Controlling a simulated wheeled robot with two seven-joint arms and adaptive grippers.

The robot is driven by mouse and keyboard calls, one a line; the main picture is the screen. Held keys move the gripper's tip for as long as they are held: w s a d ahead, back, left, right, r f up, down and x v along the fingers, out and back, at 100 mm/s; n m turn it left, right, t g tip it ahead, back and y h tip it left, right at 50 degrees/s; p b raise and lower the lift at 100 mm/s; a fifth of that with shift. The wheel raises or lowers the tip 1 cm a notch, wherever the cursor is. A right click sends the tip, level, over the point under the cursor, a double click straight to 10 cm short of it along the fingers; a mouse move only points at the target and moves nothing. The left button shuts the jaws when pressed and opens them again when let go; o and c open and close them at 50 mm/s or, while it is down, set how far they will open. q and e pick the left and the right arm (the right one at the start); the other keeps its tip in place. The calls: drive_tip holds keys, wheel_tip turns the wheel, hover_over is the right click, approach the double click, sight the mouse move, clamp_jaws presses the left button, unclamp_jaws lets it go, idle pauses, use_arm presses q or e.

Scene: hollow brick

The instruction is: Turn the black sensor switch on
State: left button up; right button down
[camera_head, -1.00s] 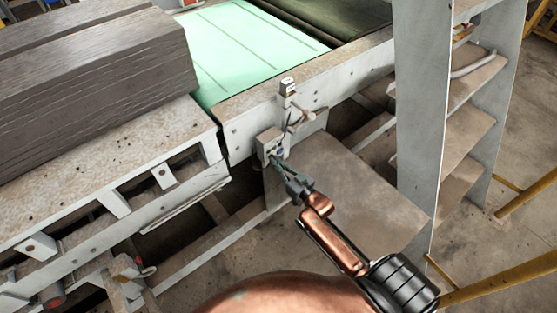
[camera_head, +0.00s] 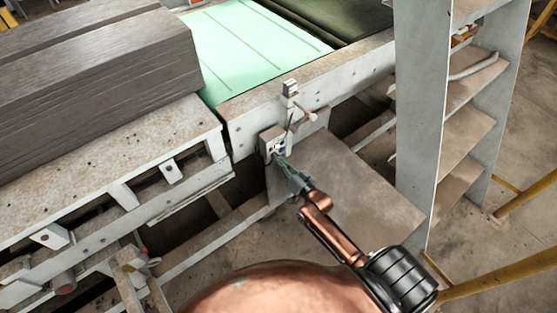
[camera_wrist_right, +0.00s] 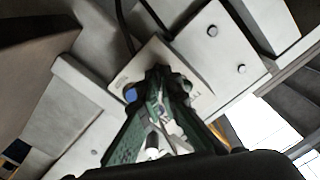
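A small light grey switch box (camera_head: 266,143) is fixed to the side of the machine frame. It also shows in the right wrist view (camera_wrist_right: 150,60), with a blue button (camera_wrist_right: 130,95) left of my fingers and another bluish part to their right. I cannot make out the black sensor switch; my fingertips cover the middle of the box face. My right gripper (camera_head: 279,158) reaches the box front from the lower right. In the right wrist view its green fingers (camera_wrist_right: 165,85) converge at the box face. Whether they grip anything is hidden. My left gripper is not in view.
A small sensor head (camera_head: 290,88) on a bracket stands above the box. A stack of grey slabs (camera_head: 110,70) lies at the left, beside a pale green belt (camera_head: 250,45). A grey upright (camera_head: 420,130) with shelves stands at the right.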

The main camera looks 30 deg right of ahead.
drive_tip(key=c, duration=2.2)
unclamp_jaws()
drive_tip(key=shift+o, duration=0.2)
drive_tip(key=s+d, duration=0.1)
drive_tip(key=s, duration=1.1)
